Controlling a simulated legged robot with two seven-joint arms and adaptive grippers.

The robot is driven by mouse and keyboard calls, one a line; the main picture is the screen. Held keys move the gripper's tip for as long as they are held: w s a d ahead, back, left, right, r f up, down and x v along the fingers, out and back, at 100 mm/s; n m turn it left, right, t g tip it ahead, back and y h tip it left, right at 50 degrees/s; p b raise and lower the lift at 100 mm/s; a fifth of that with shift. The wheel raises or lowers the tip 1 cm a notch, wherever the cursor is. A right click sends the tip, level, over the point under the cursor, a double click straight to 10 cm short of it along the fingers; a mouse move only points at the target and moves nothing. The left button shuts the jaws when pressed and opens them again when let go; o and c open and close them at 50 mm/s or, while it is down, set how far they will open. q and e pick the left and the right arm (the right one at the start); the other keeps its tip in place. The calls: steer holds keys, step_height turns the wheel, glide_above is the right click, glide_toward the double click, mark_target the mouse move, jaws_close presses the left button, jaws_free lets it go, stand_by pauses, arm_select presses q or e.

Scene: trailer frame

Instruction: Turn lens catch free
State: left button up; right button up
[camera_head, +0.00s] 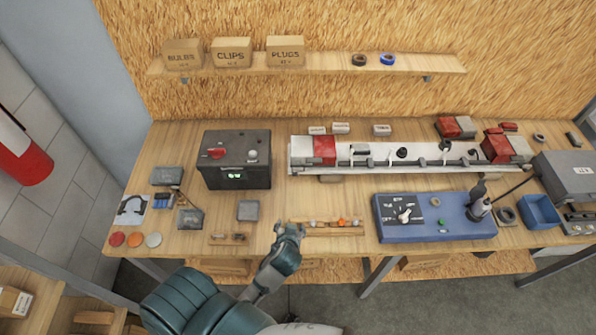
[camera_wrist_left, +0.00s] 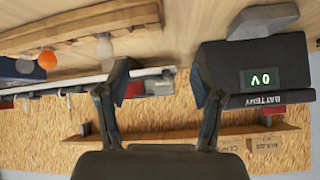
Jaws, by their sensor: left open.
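A long white trailer bar (camera_head: 375,158) lies across the back of the bench. A red lens block (camera_head: 324,150) sits at its left end and a red and white lamp (camera_head: 505,147) at its right end. Small dark fittings (camera_head: 402,153) sit along the bar; I cannot tell which is the lens catch. My left gripper (camera_head: 290,231) is over the bench's front, in front of the bar and apart from it. In the left wrist view its fingers (camera_wrist_left: 160,82) are spread with nothing between them. My right gripper is not in view.
A black battery box (camera_head: 236,160) stands left of the bar; its display reads 0V in the left wrist view (camera_wrist_left: 262,78). A wooden rack (camera_head: 335,230) with small bulbs lies beside my gripper. A blue test panel (camera_head: 433,217) is to the right. Bare bench lies between rack and bar.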

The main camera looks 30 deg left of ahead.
mark_target(298, 169)
arm_select(q)
steer(key=w+a+r+n+t+y, duration=0.1)
steer(key=w+r+n+t+y, duration=0.2)
steer(key=w+r, duration=0.4)
steer(key=x, duration=0.6)
steer(key=p+x, duration=0.1)
steer(key=x, duration=0.4)
steer(key=p+x, duration=0.1)
steer(key=x, duration=0.5)
steer(key=shift+w+d+f, duration=0.2)
steer(key=shift+w+f, duration=0.05)
steer(key=shift+f, duration=0.25)
steer(key=shift+h, duration=0.3)
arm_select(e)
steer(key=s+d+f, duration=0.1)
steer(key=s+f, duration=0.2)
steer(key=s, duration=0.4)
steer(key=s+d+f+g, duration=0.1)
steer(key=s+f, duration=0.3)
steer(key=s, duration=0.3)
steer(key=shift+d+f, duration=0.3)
arm_select(q)
steer(key=c, duration=1.1)
steer(key=shift+c, duration=0.2)
